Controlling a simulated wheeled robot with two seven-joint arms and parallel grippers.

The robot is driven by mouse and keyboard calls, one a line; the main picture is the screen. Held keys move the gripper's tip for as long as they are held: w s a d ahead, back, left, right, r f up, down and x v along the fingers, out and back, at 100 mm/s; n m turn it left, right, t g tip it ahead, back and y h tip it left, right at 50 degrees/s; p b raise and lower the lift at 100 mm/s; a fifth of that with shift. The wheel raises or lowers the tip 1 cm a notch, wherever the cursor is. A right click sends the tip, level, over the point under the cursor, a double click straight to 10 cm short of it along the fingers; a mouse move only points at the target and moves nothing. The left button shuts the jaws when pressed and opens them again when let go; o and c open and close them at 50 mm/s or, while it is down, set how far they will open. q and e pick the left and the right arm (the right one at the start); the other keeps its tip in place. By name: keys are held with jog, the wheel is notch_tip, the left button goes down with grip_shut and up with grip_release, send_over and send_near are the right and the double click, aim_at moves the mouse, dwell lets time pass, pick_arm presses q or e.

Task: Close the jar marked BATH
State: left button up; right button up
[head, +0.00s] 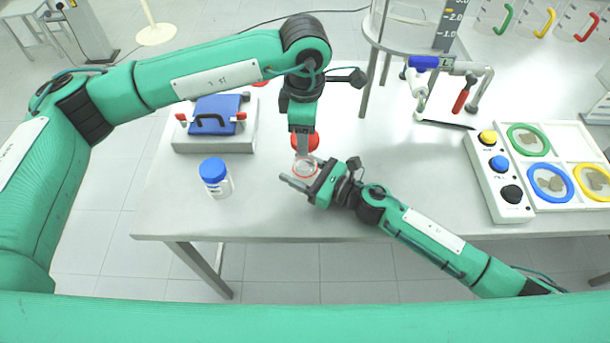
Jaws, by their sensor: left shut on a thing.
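A clear jar with a red rim (305,168) stands near the table's front edge, its top uncovered. My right gripper (303,172) comes from the right, its fingers apart on either side of this jar. I cannot tell whether they press on it. My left gripper (303,150) points down just behind and above the jar, shut on a red lid (313,142). The fingers hide part of the lid. Another jar (217,185) with a blue lid stands closed to the left. No BATH marking can be read on either jar.
A blue press-like block with a black handle (212,122) sits on a grey base at the back left. A clamp stand (430,85) and glass vessel are behind. A button box (500,175) and tray of coloured rings (560,145) are right.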

pick_arm(q)
jog(key=shift+f, duration=0.1)
pick_arm(e)
jog(key=c, duration=0.7)
pick_arm(q)
send_over(305, 174)
jog(key=w, duration=0.3)
jog(key=shift+s+f, duration=0.2)
jog(key=shift+f, duration=2.2)
jog(key=shift+f, duration=0.9)
jog(key=shift+f, duration=0.6)
